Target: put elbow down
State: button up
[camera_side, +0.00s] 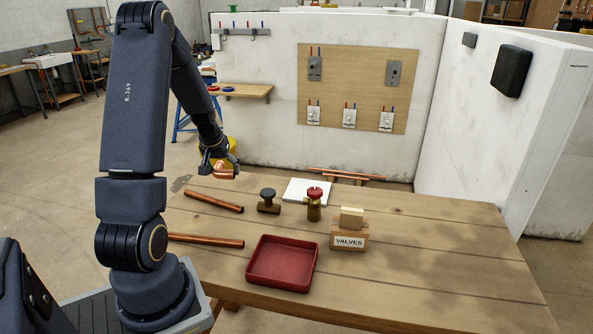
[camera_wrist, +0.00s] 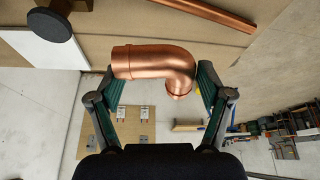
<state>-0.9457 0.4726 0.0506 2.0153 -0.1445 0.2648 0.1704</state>
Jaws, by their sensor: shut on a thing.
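The copper elbow (camera_wrist: 155,62) is gripped between the two fingers of my gripper (camera_wrist: 158,88) in the wrist view. It is a bent, shiny copper pipe fitting. In the side view my gripper (camera_side: 222,168) holds the elbow (camera_side: 227,171) in the air at the far left edge of the wooden workbench (camera_side: 430,260). I cannot tell exactly how far above the bench top it is.
A red tray (camera_side: 282,263), a VALVES block (camera_side: 349,237), a red-capped brass valve (camera_side: 314,205), a black-knobbed valve (camera_side: 268,201), a white sheet (camera_side: 305,191) and copper pipes (camera_side: 206,241) lie on the bench. The bench's right side is clear.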

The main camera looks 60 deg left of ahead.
jog(key=shift+s+d+r, duration=0.2)
jog(key=shift+s+d, duration=0.15)
jog(key=shift+d, duration=0.05)
jog(key=shift+r, duration=0.3)
jog(key=w+d+m, duration=0.2)
jog(key=w+d, duration=0.1)
jog(key=w, duration=0.9)
jog(key=w+d+m, duration=0.1)
jog(key=w+d, duration=0.1)
jog(key=w, duration=1)
jog(key=w+d+f+m+t+h, duration=0.1)
jog(key=w+d+f+m, duration=0.1)
jog(key=w+d, duration=0.35)
jog(key=w+d+f+m+h, duration=0.1)
jog(key=w+d, duration=0.2)
jog(key=d, duration=0.5)
jog(key=f, duration=0.4)
jog(key=d+f, duration=0.1)
jog(key=f, duration=0.1)
jog(key=shift+w, duration=0.3)
jog(key=shift+t, duration=0.3)
jog(key=shift+f, duration=2.05)
